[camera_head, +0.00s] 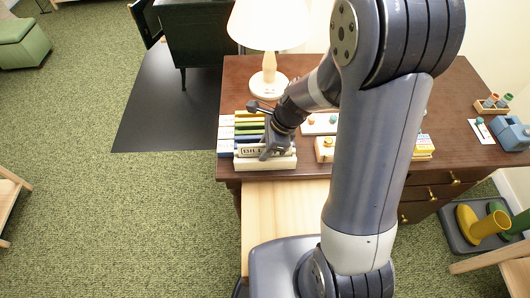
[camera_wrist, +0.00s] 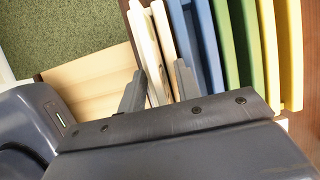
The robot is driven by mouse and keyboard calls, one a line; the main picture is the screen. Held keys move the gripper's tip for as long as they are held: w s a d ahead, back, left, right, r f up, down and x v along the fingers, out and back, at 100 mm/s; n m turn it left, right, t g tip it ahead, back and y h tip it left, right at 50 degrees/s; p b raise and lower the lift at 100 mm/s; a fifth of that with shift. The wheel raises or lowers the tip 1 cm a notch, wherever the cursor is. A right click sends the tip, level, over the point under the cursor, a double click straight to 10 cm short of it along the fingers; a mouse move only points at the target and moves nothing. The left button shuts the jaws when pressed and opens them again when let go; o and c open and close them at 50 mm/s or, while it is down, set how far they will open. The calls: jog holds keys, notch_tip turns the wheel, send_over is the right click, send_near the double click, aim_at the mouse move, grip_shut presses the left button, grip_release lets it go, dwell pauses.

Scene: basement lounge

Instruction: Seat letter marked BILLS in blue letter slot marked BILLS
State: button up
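The letter rack (camera_head: 264,163) stands at the front left of the dark desk, with blue, green and yellow dividers. The word on a cream face at its front reads as BILL (camera_head: 253,151), its end hidden by my gripper (camera_head: 268,146). In the wrist view my gripper's fingers (camera_wrist: 160,85) point down and stand apart, with upright cream panels (camera_wrist: 148,45) between them. The blue divider (camera_wrist: 206,45) is just right of them. I cannot tell which panel is the letter and which is the rack's wall, or whether the fingers press on it. The slot's bottom is hidden.
A lamp (camera_head: 268,85) stands behind the rack. Blocks and boxes (camera_head: 325,150) sit to the right on the desk (camera_head: 450,135). A pale wooden surface (camera_head: 285,210) lies in front of the desk. Boots on a tray (camera_head: 460,240) stand at the right. Carpet at the left is open.

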grip_shut()
dwell(0.3)
